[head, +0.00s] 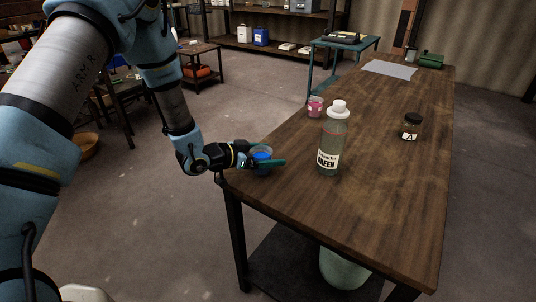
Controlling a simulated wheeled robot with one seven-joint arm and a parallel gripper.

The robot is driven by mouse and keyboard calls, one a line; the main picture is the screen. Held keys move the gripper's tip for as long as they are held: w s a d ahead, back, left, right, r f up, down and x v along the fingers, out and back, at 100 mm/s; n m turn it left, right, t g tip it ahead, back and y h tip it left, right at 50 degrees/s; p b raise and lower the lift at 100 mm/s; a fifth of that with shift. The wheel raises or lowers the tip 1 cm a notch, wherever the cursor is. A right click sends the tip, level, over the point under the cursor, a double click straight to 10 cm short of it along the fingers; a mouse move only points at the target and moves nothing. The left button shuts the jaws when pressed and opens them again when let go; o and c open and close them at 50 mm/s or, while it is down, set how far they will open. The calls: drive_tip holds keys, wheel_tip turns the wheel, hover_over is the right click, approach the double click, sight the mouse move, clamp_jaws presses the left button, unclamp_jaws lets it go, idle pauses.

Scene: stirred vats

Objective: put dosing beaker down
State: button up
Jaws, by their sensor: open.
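A small beaker with blue in it (262,157) is at the near left edge of the wooden table (385,205), partly hidden by my gripper. I take it for the dosing beaker.
A bottle labelled GREEN (330,145) stands right of my gripper, with a pink cup (315,106) behind it. A dark-lidded jar marked A (411,127) stands further right. A grey sheet (390,69) and a green box (430,61) lie at the far end.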

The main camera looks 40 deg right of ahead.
drive_tip(key=shift+r, duration=0.25)
drive_tip(key=b+v, duration=0.2)
drive_tip(key=v, duration=1)
drive_tip(key=shift+f, duration=0.15)
drive_tip(key=shift+w, duration=0.1)
drive_tip(key=w+a+r+n+t+y, duration=0.1)
drive_tip(key=w+a+n+t+y, duration=0.3)
drive_tip(key=w+a, duration=0.45)
drive_tip(key=w+a+r+n+t+y, duration=0.2)
drive_tip(key=w+a+n+t+y, duration=0.3)
drive_tip(key=a, duration=0.6)
drive_tip(key=a+r+n+g+y, duration=0.2)
drive_tip(key=a+n+y, duration=0.15)
drive_tip(key=a, duration=0.85)
drive_tip(key=s+a+r+n+g+y, duration=0.1)
drive_tip(key=s+a+r+n+g, duration=0.1)
drive_tip(key=s+a+n, duration=0.4)
drive_tip(key=s+a+g, duration=0.1)
drive_tip(key=s, duration=0.4)
drive_tip(key=shift+r, duration=0.15)
drive_tip(key=shift+a+r, duration=0.1)
drive_tip(key=shift+r, duration=0.05)
